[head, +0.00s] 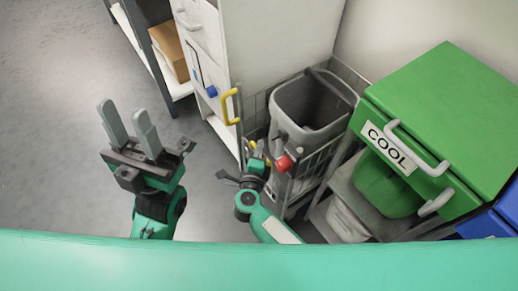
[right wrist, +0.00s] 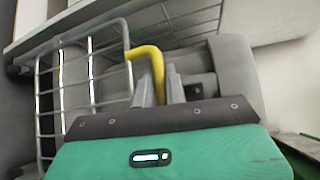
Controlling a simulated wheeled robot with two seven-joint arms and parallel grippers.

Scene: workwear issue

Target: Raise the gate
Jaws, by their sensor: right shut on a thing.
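The gate is a wire panel (right wrist: 85,90) on the left in the right wrist view. A yellow bent handle (right wrist: 150,60) is at its right edge. In the head view, the wire cage (head: 322,160) stands around a grey bin (head: 300,105). My right gripper (head: 258,160) is at the cage's near left side, shut on the yellow handle; its fingers (right wrist: 160,90) show on both sides of the bar in the wrist view. The grip is partly hidden in the head view. My left gripper (head: 126,115) is open and empty over the floor.
A white cabinet (head: 215,60) with another yellow handle (head: 229,108) and a blue knob (head: 212,91) stands left of the cage. A red knob (head: 284,163) is beside my right gripper. A green box (head: 450,110) labelled COOL is at right. Floor at left is clear.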

